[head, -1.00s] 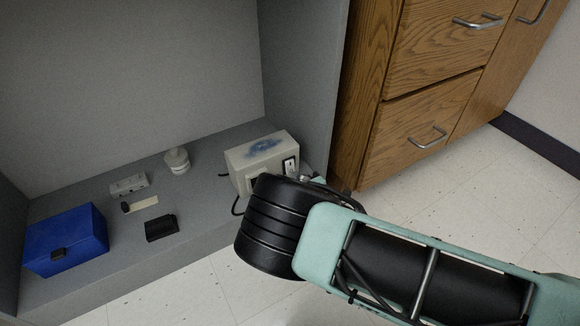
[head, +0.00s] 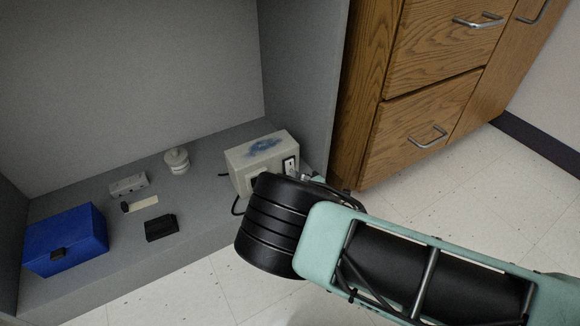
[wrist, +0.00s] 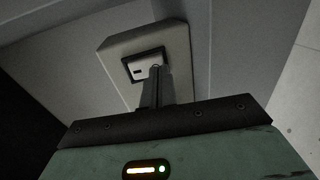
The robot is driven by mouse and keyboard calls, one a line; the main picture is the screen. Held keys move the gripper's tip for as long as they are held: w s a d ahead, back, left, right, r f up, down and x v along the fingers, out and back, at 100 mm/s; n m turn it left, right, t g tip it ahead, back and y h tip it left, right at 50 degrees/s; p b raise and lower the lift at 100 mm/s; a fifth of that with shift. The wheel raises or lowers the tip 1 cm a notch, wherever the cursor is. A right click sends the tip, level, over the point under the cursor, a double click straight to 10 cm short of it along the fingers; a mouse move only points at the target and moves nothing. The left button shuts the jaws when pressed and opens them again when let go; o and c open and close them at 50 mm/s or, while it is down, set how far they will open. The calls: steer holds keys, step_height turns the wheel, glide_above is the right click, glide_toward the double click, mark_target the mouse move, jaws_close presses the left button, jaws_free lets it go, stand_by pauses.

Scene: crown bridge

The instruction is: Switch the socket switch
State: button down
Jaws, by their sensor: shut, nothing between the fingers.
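A pale box-shaped socket unit (head: 262,152) with a blue smudge on top stands at the right end of the grey shelf. On its front, a white switch plate (head: 290,165) in a black frame shows at the right. In the wrist view a black-framed white plate (wrist: 139,70) with a small dark slot faces me. My gripper (wrist: 157,72) is shut and empty, its fingertips over the right part of that plate. I cannot tell whether they touch it. In the head view my arm hides most of the gripper and the box's lower front.
A blue box (head: 65,240), a black block (head: 161,228), a power strip (head: 129,184), a small brush-like item (head: 140,203) and a white knobbed object (head: 176,161) sit on the shelf. A grey side wall (head: 300,80) and wooden drawers (head: 430,90) stand close right.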

steer(key=shift+w+a+f, duration=0.1)
steer(key=shift+w+a, duration=0.05)
steer(key=shift+w, duration=0.05)
steer(key=shift+w+a, duration=0.1)
steer(key=shift+w, duration=0.2)
stand_by(0.3)
steer(key=p+v, duration=0.4)
steer(key=v, duration=0.3)
stand_by(0.5)
stand_by(0.4)
